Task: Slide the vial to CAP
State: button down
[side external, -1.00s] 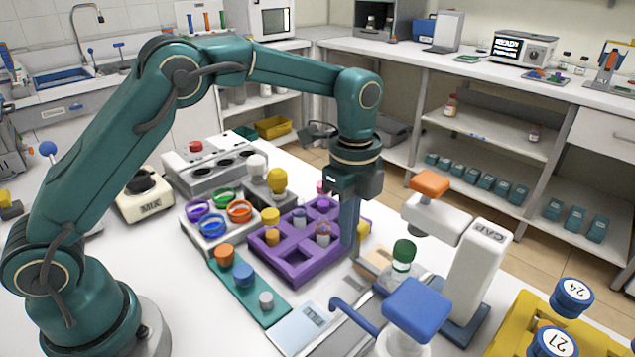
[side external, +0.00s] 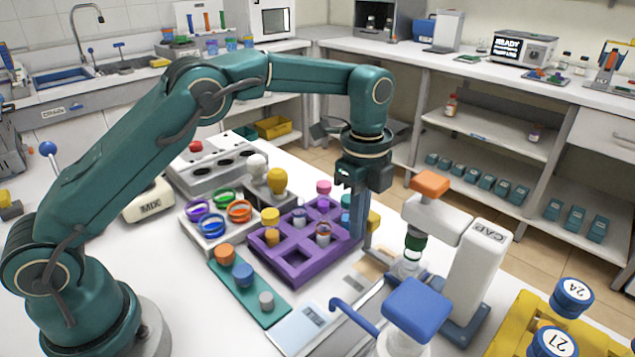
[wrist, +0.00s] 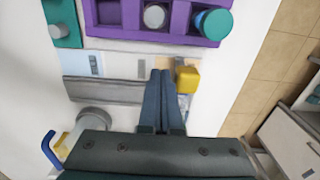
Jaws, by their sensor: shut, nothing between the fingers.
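The vial (side external: 407,264) is clear with a dark green cap (side external: 414,243). It stands upright on the track, under the head of the white CAP station (side external: 478,265), which has an orange top (side external: 430,183). I cannot tell whether the head touches the cap. My gripper (side external: 362,234) is shut and empty, pointing down to the left of the vial and apart from it. In the wrist view my shut fingers (wrist: 160,82) are beside a yellow block (wrist: 187,79). The vial is not visible there.
A purple rack (side external: 296,266) with vials stands left of my gripper. A teal strip (side external: 255,300) with knobs lies in front of it. A blue-topped device (side external: 417,305) with a blue lever stands in front of the track. A yellow rack (side external: 520,325) is at the right front.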

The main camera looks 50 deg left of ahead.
notch_tip(320, 180, up, 8)
jog(key=shift+f, duration=0.25)
dwell(0.8)
jog(key=shift+s, duration=0.1)
jog(key=s+a+r+n+t, duration=0.45)
jog(key=s+r, duration=0.55)
jog(key=r, duration=0.3)
jog(key=s+a+f+n+t, duration=0.1)
jog(key=s+a+f+n, duration=0.1)
jog(key=s+f+n, duration=0.8)
notch_tip(320, 180, down, 2)
jog(key=n, duration=0.3)
jog(key=shift+s+a, duration=0.25)
jog(key=shift+s, duration=0.1)
